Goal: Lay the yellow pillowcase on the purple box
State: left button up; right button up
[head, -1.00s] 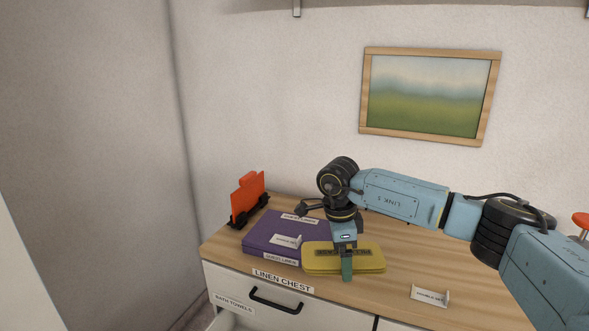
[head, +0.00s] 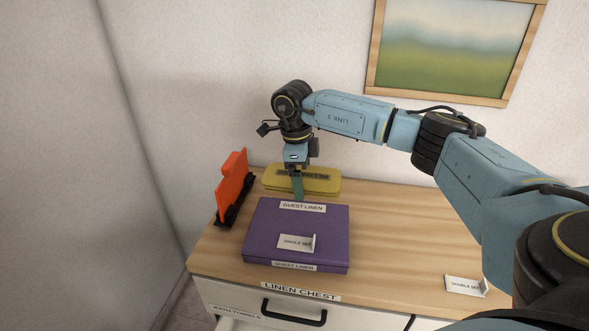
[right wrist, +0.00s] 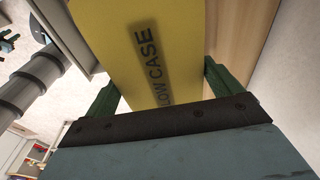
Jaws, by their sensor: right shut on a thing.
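The yellow pillowcase (head: 322,185) is a flat folded piece with a dark printed label. In the head view it appears beyond the back edge of the purple box (head: 265,225), not over the box's top. My right gripper (head: 298,188) is shut on it from above, with one green finger in front of it. In the right wrist view the pillowcase (right wrist: 185,40) lies between both green fingers, part of its label reading "LOW CASE". How high it is held is hard to tell. The purple box lies flat, labelled "GUEST LINEN". My left gripper is out of view.
A small white "SINGLE SET" card (head: 296,242) stands on the box top. An orange panel in a black holder (head: 233,185) stands left of the box. A "DOUBLE SET" card (head: 465,287) is at the right front.

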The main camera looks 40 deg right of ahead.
jog(key=shift+s, duration=0.15)
jog(key=shift+a, duration=0.1)
jog(key=shift+f+b, duration=2.45)
jog(key=shift+f, duration=2.2)
jog(key=shift+f, duration=0.35)
jog(key=o, duration=0.7)
jog(key=shift+o, duration=0.2)
jog(key=r, duration=0.4)
jog(key=w+r, duration=0.1)
jog(key=r, duration=0.3)
jog(key=a+r, duration=0.1)
jog(key=r, duration=0.4)
jog(key=shift+w+r, duration=0.1)
jog(key=shift+w, duration=0.2)
jog(key=shift+s, duration=0.1)
